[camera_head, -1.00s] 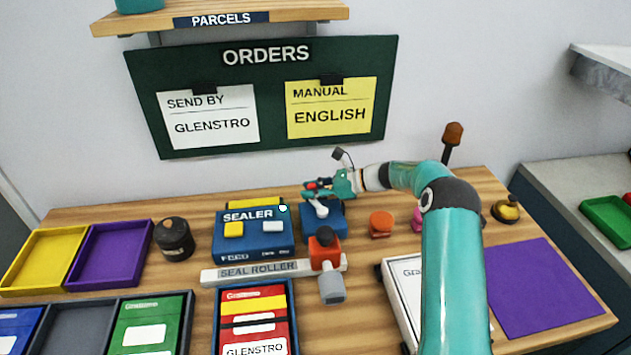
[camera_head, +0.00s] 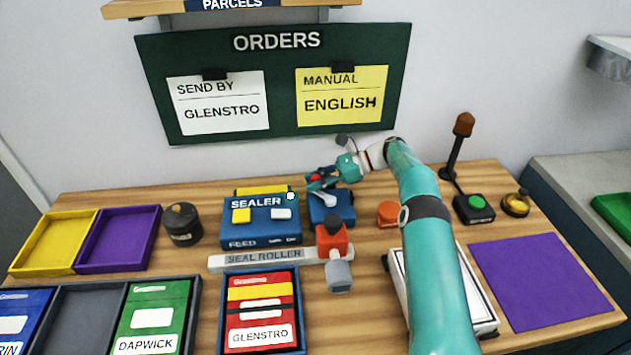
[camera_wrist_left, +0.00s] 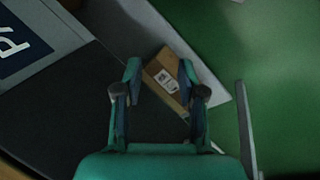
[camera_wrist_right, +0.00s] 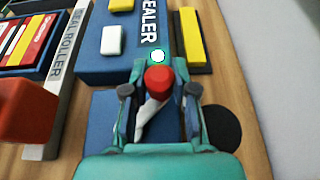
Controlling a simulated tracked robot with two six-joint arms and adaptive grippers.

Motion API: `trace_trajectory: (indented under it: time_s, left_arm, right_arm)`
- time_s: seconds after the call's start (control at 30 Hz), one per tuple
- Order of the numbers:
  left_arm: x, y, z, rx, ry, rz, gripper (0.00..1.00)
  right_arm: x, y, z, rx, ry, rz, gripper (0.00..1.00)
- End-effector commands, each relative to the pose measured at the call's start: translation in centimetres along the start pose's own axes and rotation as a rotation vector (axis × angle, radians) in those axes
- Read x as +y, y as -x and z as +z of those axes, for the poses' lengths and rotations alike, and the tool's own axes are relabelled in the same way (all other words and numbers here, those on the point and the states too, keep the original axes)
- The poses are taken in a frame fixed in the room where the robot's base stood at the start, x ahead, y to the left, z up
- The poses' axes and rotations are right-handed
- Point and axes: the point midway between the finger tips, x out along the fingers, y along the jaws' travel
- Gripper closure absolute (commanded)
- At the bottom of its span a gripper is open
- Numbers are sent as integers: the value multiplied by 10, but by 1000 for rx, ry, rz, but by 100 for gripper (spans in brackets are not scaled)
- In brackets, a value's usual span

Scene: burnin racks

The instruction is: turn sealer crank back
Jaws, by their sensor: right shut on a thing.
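The blue sealer (camera_head: 262,226) stands at the back middle of the bench. On its right is a blue crank housing (camera_head: 341,208) with a white crank arm (camera_head: 322,198); its red knob (camera_wrist_right: 158,80) shows in the right wrist view. My right gripper (camera_head: 318,182) is shut on the red knob, with one finger on each side of it. The crank arm runs from the knob down-left in the right wrist view. My left gripper (camera_wrist_left: 159,80) is not in the head view; in its wrist view it is open and empty, with a brown parcel (camera_wrist_left: 168,78) beyond the fingers.
The seal roller (camera_head: 265,260) with its red-and-grey handle (camera_head: 332,238) lies in front of the sealer. A purple mat (camera_head: 540,280) is bare at the right.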

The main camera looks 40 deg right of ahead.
Motion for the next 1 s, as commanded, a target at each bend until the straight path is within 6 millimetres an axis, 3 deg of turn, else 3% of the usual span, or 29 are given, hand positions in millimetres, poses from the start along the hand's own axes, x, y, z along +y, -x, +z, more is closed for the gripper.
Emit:
trace_trajectory:
  time_s: [0.3,0.33,0.5,0.83,1.0]
  left_arm:
    - [0,0,0,0,0,0,60]
    - [0,0,0,0,0,0,60]
    - [0,0,0,0,0,0,60]
    - [0,1,0,0,0,0,60]
    - [0,1,0,0,0,0,60]
  right_arm:
    - [0,0,1,-2,2,0,100]
    - [0,0,1,-2,2,0,72]
    - [0,0,1,-2,2,-1,47]
    - [0,1,3,-1,2,0,47]
    - [-1,7,18,0,5,-2,47]
